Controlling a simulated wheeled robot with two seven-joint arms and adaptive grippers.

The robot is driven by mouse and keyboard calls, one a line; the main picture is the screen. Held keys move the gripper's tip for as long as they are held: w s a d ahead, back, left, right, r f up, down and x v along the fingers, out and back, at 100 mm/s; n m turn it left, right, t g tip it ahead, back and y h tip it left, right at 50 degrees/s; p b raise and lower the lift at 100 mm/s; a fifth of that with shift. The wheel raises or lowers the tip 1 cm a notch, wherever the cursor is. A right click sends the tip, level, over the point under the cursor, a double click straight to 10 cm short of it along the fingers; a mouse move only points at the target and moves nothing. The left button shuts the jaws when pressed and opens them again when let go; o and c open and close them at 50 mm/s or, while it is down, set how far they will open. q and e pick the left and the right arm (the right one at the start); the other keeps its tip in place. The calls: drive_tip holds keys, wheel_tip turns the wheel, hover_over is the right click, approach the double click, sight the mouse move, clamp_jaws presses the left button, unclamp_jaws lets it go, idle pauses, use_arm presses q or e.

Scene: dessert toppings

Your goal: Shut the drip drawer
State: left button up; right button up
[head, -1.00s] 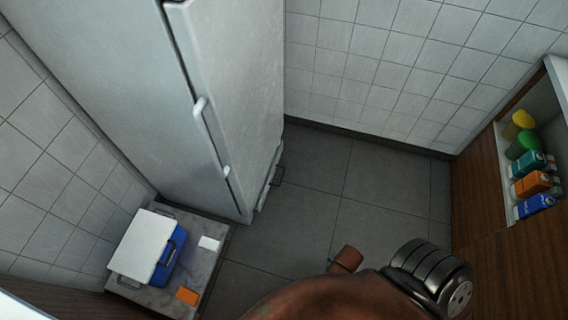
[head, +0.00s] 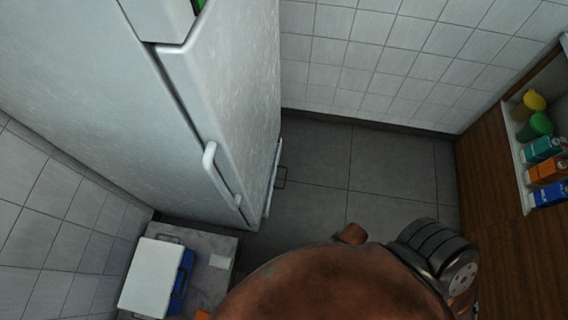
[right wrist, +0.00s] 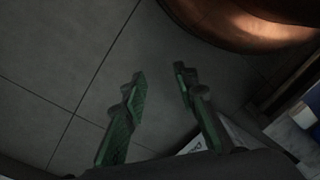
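A tall white fridge (head: 225,110) stands at the left. Low on its right-hand face, near the floor, a narrow white panel (head: 272,182) with a thin dark wire handle (head: 281,177) sticks out a little; it looks like the drip drawer, but I cannot tell how far out it is. My right gripper (right wrist: 158,77) shows in the right wrist view with its two green fingers apart and nothing between them, above grey floor tiles. The gripper is well apart from anything I can identify as the drawer. My left gripper is not in view.
A grey stone-topped surface (head: 215,282) at lower left carries a white-lidded blue box (head: 152,278). A wooden cabinet (head: 490,160) with bottles and cartons stands at the right. Grey floor (head: 385,170) between fridge and cabinet is clear.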

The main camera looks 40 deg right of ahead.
drive_tip(key=w+a+f+m+y+b, duration=0.1)
drive_tip(key=w+a+f, duration=0.25)
drive_tip(key=w, duration=0.25)
drive_tip(key=w+a+f+y+b, duration=0.1)
drive_tip(key=w+a+f, duration=0.25)
drive_tip(key=w, duration=0.35)
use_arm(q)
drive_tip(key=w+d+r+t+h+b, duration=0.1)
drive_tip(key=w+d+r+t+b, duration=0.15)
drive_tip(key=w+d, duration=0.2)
use_arm(e)
drive_tip(key=m+t+h, duration=0.1)
drive_tip(key=m+t, duration=0.1)
drive_tip(key=m, duration=0.7)
approach(286, 177)
drive_tip(key=shift+b+x, duration=2.65)
drive_tip(key=shift+x, duration=1.35)
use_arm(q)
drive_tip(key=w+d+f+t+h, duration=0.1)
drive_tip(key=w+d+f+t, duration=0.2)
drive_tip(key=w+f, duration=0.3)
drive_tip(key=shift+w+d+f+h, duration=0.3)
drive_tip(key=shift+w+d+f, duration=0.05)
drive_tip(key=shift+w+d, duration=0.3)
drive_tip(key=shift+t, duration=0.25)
use_arm(e)
clamp_jaws()
